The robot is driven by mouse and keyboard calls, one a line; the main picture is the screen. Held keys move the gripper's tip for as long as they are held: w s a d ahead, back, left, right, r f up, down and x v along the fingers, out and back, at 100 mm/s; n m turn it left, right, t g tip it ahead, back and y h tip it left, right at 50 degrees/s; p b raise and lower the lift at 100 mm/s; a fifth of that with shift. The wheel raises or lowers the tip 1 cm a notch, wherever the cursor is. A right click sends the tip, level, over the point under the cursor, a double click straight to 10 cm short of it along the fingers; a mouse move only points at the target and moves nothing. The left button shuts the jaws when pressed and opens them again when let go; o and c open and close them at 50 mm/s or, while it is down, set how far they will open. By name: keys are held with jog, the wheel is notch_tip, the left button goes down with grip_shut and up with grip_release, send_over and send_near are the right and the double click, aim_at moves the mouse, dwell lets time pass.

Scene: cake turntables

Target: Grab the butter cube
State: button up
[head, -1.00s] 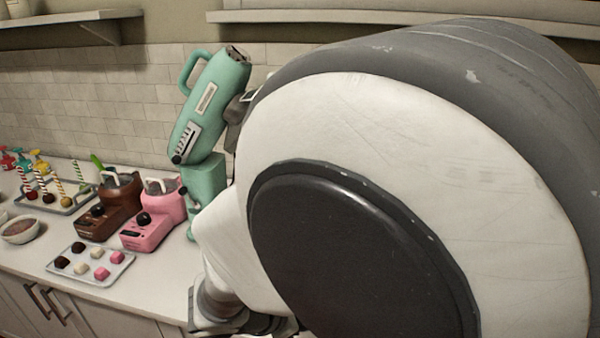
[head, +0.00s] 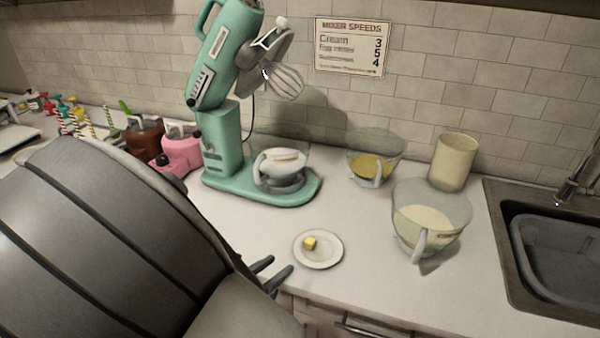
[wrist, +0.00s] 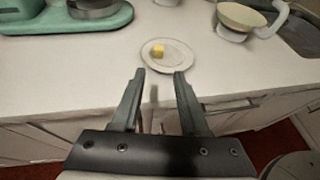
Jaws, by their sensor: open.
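The yellow butter cube (head: 310,243) sits on a small round white plate (head: 330,258) near the counter's front edge. In the wrist view the butter cube (wrist: 158,51) is on the left part of the plate (wrist: 183,61), beyond my fingertips. My gripper (head: 281,272) is open and empty, just left of the plate in the head view. In the wrist view my gripper (wrist: 160,74) points toward the plate with its two fingers apart. The fingers are not touching the butter.
A teal stand mixer (head: 222,150) with a raised whisk and a bowl (head: 280,168) stands behind the plate. Glass bowls (head: 374,168) (head: 428,225) with handles and a cream canister (head: 453,162) stand to the right. A sink (head: 550,250) is at far right. Counter around the plate is clear.

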jog(key=b, duration=0.1)
send_near(308, 242)
jog(key=x, duration=0.4)
jog(key=shift+d, duration=0.25)
jog(key=b+x, duration=0.1)
jog(key=x, duration=0.4)
jog(key=shift+w+a, duration=0.1)
jog(key=shift+a, duration=0.05)
grip_shut()
